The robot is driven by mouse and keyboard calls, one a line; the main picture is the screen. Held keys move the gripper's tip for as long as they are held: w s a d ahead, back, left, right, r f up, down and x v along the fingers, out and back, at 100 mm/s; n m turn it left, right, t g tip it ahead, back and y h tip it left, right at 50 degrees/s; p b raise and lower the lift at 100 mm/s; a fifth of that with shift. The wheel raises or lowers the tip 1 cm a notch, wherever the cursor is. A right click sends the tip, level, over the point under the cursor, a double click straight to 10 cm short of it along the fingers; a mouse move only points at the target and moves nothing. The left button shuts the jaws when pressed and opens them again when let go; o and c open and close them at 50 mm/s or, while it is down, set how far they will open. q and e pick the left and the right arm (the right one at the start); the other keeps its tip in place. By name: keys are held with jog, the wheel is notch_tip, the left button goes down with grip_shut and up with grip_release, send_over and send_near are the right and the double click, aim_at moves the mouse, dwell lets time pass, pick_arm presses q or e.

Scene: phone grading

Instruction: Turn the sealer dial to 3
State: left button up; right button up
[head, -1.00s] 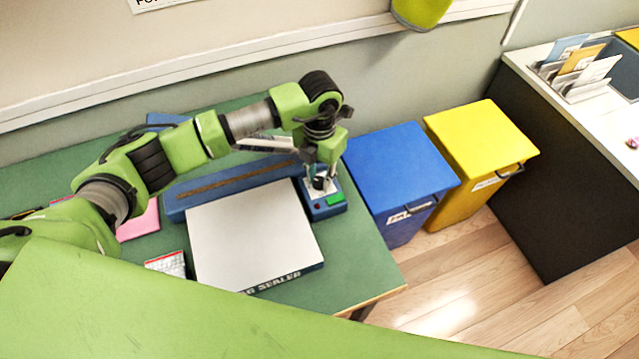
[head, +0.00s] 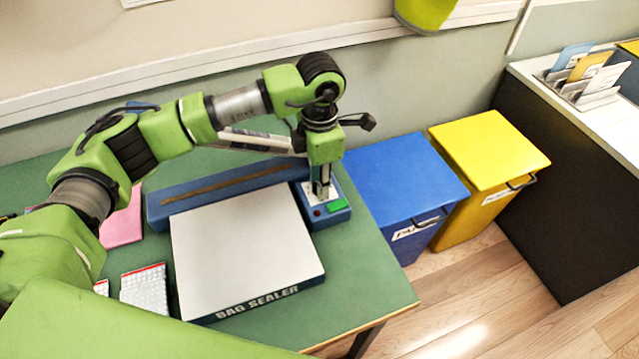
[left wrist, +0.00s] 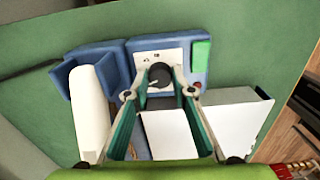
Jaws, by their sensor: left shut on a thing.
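The bag sealer has a white plate (head: 240,245) and a blue control box (head: 330,212) at its right end. My left gripper (head: 321,192) points down at the control box. In the left wrist view, the sealer dial (left wrist: 160,75) is a dark round knob on a white panel (left wrist: 172,57). The fingers of my left gripper (left wrist: 160,80) are shut on the dial, one on each side. A green button (left wrist: 201,55) lies beside the panel. The dial's numbers are too small to read. My right gripper is not in view.
A blue bin (head: 400,185) and a yellow bin (head: 487,160) stand right of the green table (head: 370,290). Bubble wrap (head: 146,290) and a pink sheet (head: 122,222) lie left of the sealer. A white counter (head: 560,85) is at far right.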

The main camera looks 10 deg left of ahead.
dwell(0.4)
pick_arm(q)
jog(key=o, duration=1.1)
notch_tip(320, 180, up, 12)
